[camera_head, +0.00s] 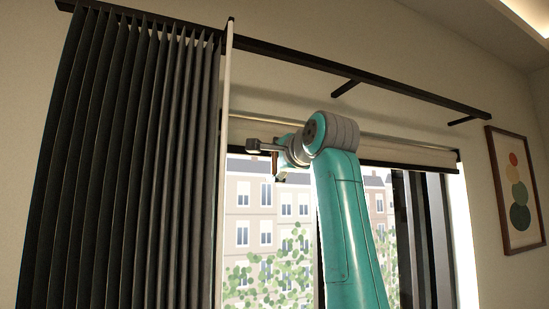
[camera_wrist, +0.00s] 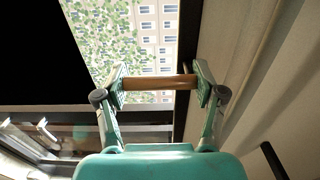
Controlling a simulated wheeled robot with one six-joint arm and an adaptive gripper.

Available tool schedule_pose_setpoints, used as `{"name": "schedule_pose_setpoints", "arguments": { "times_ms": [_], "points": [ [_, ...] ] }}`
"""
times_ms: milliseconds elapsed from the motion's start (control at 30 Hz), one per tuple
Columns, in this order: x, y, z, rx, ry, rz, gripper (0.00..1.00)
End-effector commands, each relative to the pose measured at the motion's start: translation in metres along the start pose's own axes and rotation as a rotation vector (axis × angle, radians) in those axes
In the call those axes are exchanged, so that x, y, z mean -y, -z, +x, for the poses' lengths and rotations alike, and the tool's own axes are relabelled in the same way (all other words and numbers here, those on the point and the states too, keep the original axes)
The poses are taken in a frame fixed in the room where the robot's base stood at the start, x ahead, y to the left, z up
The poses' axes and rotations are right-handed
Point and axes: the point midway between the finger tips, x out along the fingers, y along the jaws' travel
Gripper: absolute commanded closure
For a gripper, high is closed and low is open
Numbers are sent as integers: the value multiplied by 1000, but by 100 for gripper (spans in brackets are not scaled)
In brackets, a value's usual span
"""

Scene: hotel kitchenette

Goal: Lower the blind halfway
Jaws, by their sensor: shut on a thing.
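The cream blind (camera_head: 415,153) is mostly raised and shows as a short strip across the top of the window, with a dark bottom edge. My gripper (camera_head: 275,165) is at the blind's height, left of the arm, in front of the window. In the wrist view my gripper (camera_wrist: 160,82) is shut on a brown wooden handle (camera_wrist: 158,82), which spans between its two fingers. A dark bar (camera_wrist: 185,55) runs just beside the handle, with a pale surface to its right. My arm hides the middle of the blind in the head view.
A dark pleated curtain (camera_head: 130,160) hangs at the left, with a pale upright pole (camera_head: 226,160) at its edge. A black curtain rail (camera_head: 300,58) runs above. A framed picture (camera_head: 516,190) hangs on the right wall. The window (camera_head: 265,215) shows buildings and foliage outside.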

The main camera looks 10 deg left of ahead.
Motion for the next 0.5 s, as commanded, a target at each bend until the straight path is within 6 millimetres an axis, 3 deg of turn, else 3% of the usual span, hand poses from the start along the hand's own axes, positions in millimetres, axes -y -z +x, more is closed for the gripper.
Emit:
{"name": "schedule_pose_setpoints", "arguments": {
  "times_ms": [267,500],
  "points": [
    [-64,1,2,0,-5,3,94],
    [-140,1,1,-1,-7,4,94]
  ]
}}
